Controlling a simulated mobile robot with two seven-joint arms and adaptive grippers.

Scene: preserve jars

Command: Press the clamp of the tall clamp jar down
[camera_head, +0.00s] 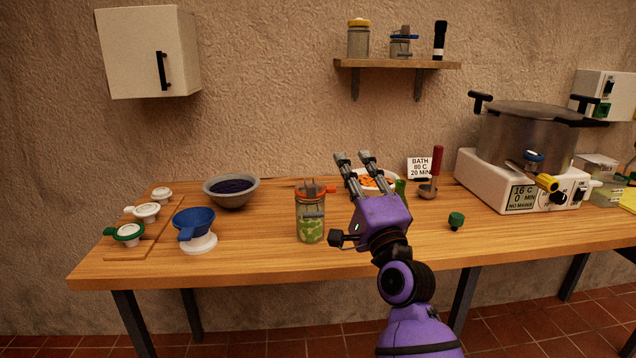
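The tall clamp jar (311,228) stands upright on the wooden table, left of my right arm. It is clear glass with green contents at the bottom, an orange-red ring near the top and grey metal clamp parts at its top and front. Whether the clamp is up or down is too small to tell. My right gripper (354,158) is to the right of the jar and apart from it in the picture, with its fingers pointing up and away. Its two fingers are spread with nothing between them. My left gripper is not in view.
My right gripper partly covers a white bowl of orange pieces (373,180). A grey bowl (240,199), blue funnel (193,221) and lids on a board (117,250) stand left. A ladle (434,175), green knob-like object (456,220) and large pot (524,135) are right.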

